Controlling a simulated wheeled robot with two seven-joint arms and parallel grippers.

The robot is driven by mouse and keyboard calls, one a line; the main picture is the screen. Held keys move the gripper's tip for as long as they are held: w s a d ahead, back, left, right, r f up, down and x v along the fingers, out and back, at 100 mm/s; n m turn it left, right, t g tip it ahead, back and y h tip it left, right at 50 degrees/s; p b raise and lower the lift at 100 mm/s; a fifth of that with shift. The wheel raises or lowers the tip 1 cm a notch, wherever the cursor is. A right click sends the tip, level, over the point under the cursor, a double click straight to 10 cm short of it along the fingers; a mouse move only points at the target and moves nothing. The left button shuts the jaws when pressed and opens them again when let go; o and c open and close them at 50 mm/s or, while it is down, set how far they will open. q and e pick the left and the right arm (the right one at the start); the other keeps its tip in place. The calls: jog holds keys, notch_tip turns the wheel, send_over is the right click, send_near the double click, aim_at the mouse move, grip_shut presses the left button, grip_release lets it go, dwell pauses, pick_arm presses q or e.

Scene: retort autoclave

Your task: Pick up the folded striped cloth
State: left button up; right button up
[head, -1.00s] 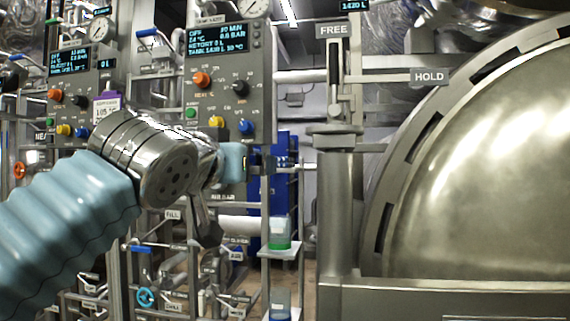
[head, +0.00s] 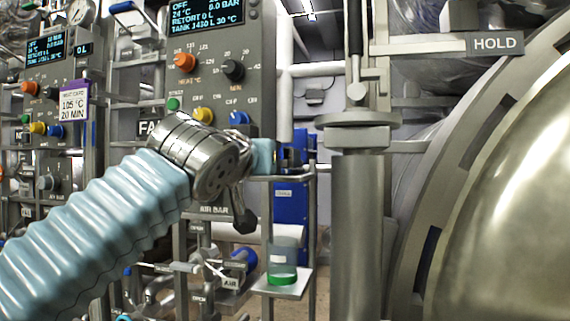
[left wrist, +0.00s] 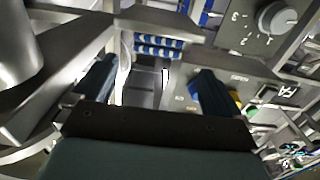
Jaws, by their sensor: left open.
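The folded striped cloth (left wrist: 158,46), blue and white, shows in the left wrist view at top centre. It lies by a grey metal rail, just beyond and between the two dark fingers of my left gripper (left wrist: 157,72). The fingers are spread apart, with nothing held between them. In the head view my left arm reaches in from the left, and the gripper (head: 288,157) is small, beside the rail in front of a blue panel. I cannot make out the cloth clearly there. My right gripper is not in view.
A grey control panel (head: 215,70) with knobs stands behind my left arm. A thick metal post (head: 358,230) and the large round retort door (head: 510,200) are on the right. A clear container with green at its base (head: 282,262) sits on a small shelf below the gripper.

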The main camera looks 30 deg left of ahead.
pick_arm(q)
jog(key=x, duration=0.2)
jog(key=p+x, duration=0.1)
jog(key=x, duration=0.5)
jog(key=shift+w+d+f+p, duration=0.15)
jog(key=shift+d+f+p, duration=0.15)
jog(key=shift+p, duration=0.1)
jog(key=c, duration=1.1)
jog(key=shift+o, duration=0.2)
jog(key=shift+r, duration=0.1)
jog(key=shift+r, duration=0.2)
notch_tip(320, 180, up, 3)
jog(key=shift+f+p, duration=0.15)
jog(key=shift+p, duration=0.7)
notch_tip(320, 180, up, 5)
jog(key=shift+d+r, duration=0.1)
jog(key=shift+r, duration=0.7)
